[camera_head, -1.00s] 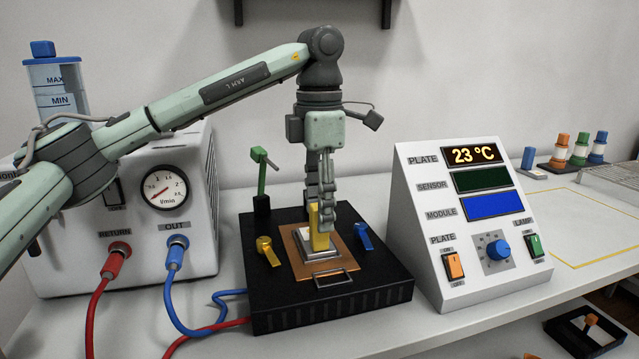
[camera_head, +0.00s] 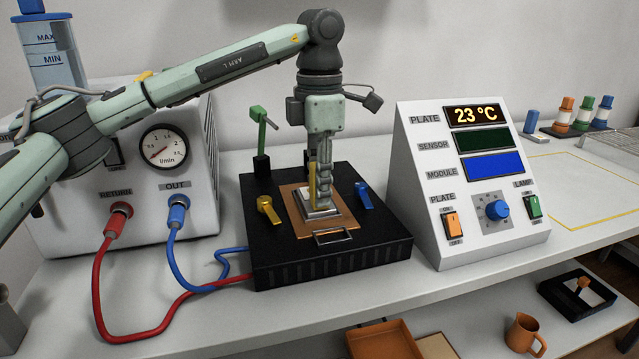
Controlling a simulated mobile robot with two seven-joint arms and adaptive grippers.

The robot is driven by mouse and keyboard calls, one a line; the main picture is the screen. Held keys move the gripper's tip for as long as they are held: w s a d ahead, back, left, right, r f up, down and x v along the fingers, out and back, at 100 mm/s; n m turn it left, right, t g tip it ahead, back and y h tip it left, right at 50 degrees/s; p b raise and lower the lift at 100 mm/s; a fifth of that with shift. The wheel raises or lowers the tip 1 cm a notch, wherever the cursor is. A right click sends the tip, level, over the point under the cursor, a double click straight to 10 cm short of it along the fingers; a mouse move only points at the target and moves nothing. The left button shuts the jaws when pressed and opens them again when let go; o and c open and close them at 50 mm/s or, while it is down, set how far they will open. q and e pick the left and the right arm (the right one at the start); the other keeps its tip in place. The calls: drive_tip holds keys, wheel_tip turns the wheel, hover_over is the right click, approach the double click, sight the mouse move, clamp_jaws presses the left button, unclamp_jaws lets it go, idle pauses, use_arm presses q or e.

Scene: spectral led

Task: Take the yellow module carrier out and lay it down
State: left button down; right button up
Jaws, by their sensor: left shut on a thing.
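My left gripper (camera_head: 321,190) is shut on the yellow module carrier (camera_head: 312,182), above the middle of the black plate unit (camera_head: 330,255). Only a narrow yellow strip of the carrier shows beside the fingers. Below it is a silver square block (camera_head: 325,213) on a copper-coloured plate (camera_head: 302,226). I cannot tell whether the carrier touches the block. A yellow lever (camera_head: 268,209) is left of the plate and a blue lever (camera_head: 363,194) is right of it. My right gripper is not in view.
A control box (camera_head: 468,185) reading 23 °C stands close on the right. Red (camera_head: 97,300) and blue (camera_head: 172,275) hoses lie at the left. A yellow-outlined area (camera_head: 575,195) on the bench at right is clear.

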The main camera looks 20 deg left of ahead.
sight(319, 164)
use_arm(q)
drive_tip(key=c, duration=1.9)
unclamp_jaws()
drive_tip(key=shift+c, duration=0.2)
clamp_jaws()
drive_tip(key=shift+r, duration=0.1)
drive_tip(key=shift+r+p, duration=1.1)
drive_tip(key=shift+r, duration=0.35)
drive_tip(key=shift+r, duration=0.25)
